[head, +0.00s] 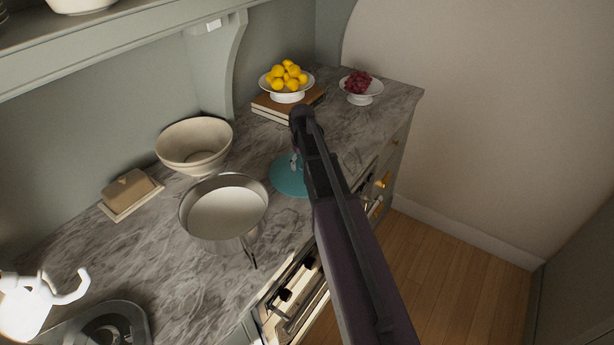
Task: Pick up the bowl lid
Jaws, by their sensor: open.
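A flat teal disc, which looks like the bowl lid (285,178), lies on the marble counter right of the metal pan. A small greyish piece, perhaps its knob, shows near its middle. My dark arm reaches up from the bottom right and covers the lid's right part. My gripper (302,157) is at the arm's far end, over or beside the lid. It is open, but its fingers are mostly hidden by the arm, and I cannot tell how far they are from the lid.
A metal pan (215,240) and a cream bowl (196,168) stand left of the lid. A butter dish (128,192) is further left. Behind are a lemon bowl (288,96) on books (270,108) and a dish of red fruit (362,99). A shelf (110,55) overhangs the counter (170,275).

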